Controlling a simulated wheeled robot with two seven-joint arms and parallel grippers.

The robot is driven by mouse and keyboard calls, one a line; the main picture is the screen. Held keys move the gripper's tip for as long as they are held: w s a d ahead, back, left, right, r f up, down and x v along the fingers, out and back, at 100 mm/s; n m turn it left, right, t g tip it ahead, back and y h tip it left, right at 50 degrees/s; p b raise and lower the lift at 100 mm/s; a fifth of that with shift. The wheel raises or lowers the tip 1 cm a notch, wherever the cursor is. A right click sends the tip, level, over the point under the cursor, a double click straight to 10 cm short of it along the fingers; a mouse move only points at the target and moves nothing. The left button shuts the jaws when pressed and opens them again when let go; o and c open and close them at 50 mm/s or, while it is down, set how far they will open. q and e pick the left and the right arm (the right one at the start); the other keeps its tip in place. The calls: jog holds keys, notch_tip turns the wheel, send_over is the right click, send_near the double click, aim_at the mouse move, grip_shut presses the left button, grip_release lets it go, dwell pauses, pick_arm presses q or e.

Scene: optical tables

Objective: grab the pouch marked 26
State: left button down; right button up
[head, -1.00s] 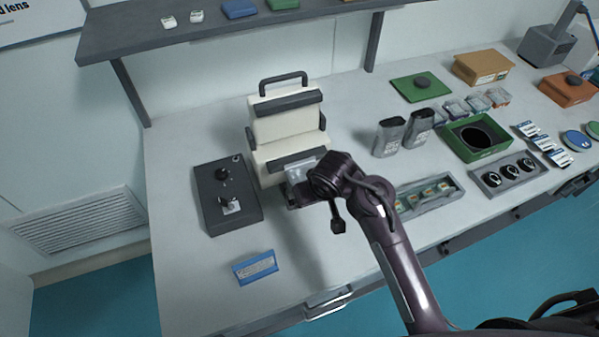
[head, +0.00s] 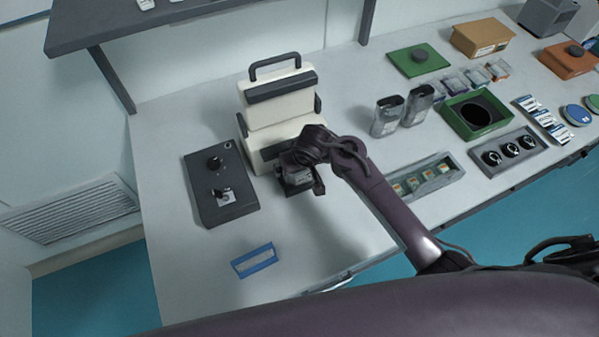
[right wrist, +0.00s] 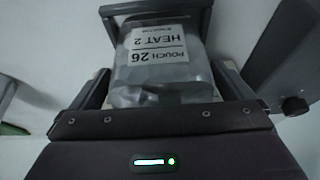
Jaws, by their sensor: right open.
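The pouch marked 26 (right wrist: 165,60) is a clear-grey packet with a white label, upside down in the right wrist view. It lies between the fingers of my right gripper (right wrist: 163,88), which is open, with a finger on each side. In the head view my right gripper (head: 300,182) is at the front of the cream sealer-like device (head: 280,115) and hides most of the pouch there. My left gripper is not in view.
A dark control box (head: 218,185) stands left of the device, and a blue-edged label (head: 254,261) lies in front. Two grey pouches (head: 387,117) stand to the right. A grey tray (head: 425,178) and green box (head: 474,117) are further right.

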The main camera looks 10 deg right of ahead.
jog(key=c, duration=0.8)
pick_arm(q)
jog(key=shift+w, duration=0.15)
pick_arm(e)
jog(key=c, duration=0.4)
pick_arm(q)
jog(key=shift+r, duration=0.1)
